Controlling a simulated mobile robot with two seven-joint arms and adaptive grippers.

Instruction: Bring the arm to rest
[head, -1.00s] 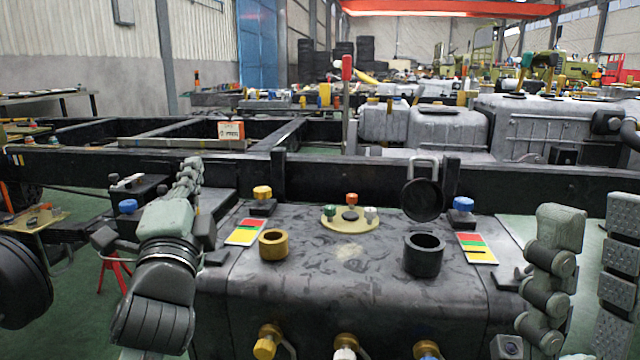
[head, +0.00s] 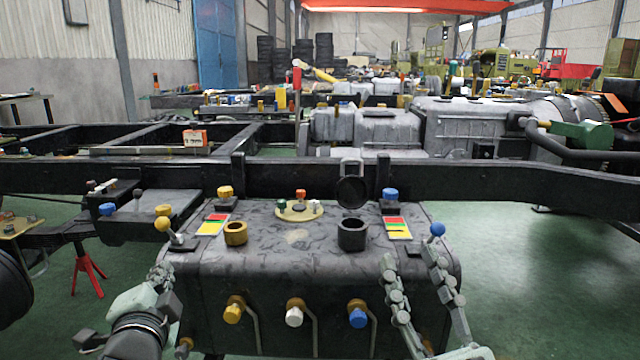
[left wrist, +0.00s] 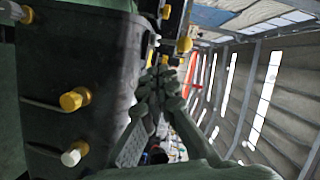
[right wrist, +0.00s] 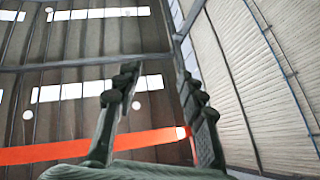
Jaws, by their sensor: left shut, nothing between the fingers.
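My left gripper (head: 162,276) is at the lower left of the head view, beside the left end of the dark tank. Its fingers are together with nothing between them; they also show closed in the left wrist view (left wrist: 158,80). My right gripper (head: 410,258) points up in front of the tank's right part. Its two fingers stand apart and nothing is between them. In the right wrist view the open fingers (right wrist: 155,72) point toward the roof and wall. Both grippers look empty.
The dark tank (head: 285,262) bears a brass ring (head: 235,233), a black cup (head: 352,234), a yellow-knobbed lever (head: 162,224) and a blue-knobbed lever (head: 437,229). Valves stick out of its front. A chassis rail (head: 530,184) runs behind. Green floor (head: 545,290) is free at right.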

